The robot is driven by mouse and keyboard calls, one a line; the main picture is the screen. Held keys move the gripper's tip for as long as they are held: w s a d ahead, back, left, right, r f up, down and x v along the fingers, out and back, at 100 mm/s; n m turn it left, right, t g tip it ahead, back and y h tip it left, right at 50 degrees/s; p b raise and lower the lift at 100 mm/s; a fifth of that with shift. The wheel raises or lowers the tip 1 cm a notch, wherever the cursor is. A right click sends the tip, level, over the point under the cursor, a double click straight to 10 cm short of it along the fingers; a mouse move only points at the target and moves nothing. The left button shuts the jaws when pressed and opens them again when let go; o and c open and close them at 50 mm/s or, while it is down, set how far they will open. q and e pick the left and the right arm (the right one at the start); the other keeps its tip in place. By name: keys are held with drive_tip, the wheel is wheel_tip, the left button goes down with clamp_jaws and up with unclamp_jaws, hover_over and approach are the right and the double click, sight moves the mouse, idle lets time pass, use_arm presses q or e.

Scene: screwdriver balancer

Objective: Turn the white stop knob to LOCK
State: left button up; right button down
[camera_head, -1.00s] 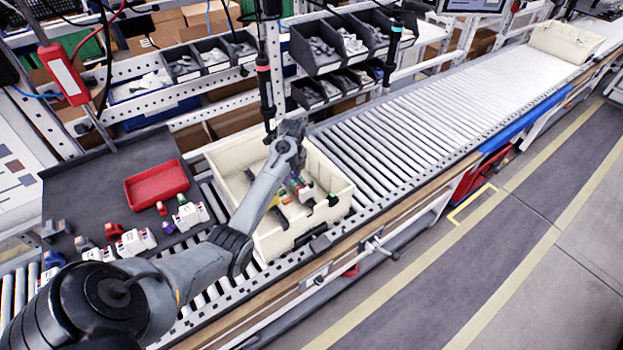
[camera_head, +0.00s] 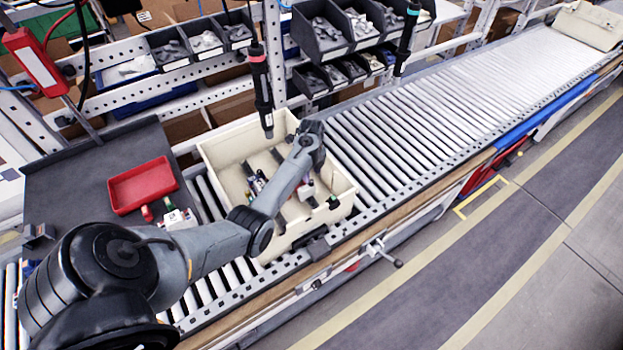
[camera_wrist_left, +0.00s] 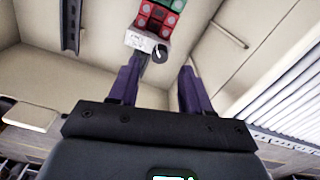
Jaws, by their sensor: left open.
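In the left wrist view a fitting (camera_wrist_left: 152,25) of green, red and white blocks lies in the cream tote. On its white block is a dark round knob-like disc (camera_wrist_left: 160,53) with a white mark; I cannot tell whether this is the stop knob or read its setting. My left gripper (camera_wrist_left: 162,68) is open, its purple fingers apart, with the disc just beyond and between the fingertips, nothing held. In the head view my left arm reaches over the cream tote (camera_head: 345,192); its fingers are hidden behind the wrist. My right gripper is not seen.
The tote stands on a roller conveyor (camera_head: 440,105) with other coloured parts (camera_head: 256,182) inside. A hanging screwdriver (camera_head: 262,90) is close to the arm at the tote's back edge. A red tray (camera_head: 143,185) stands on the dark bench at left. Tote walls surround the gripper.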

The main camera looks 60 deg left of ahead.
sight(312, 181)
use_arm(q)
drive_tip(key=shift+f, duration=2.1)
clamp_jaws()
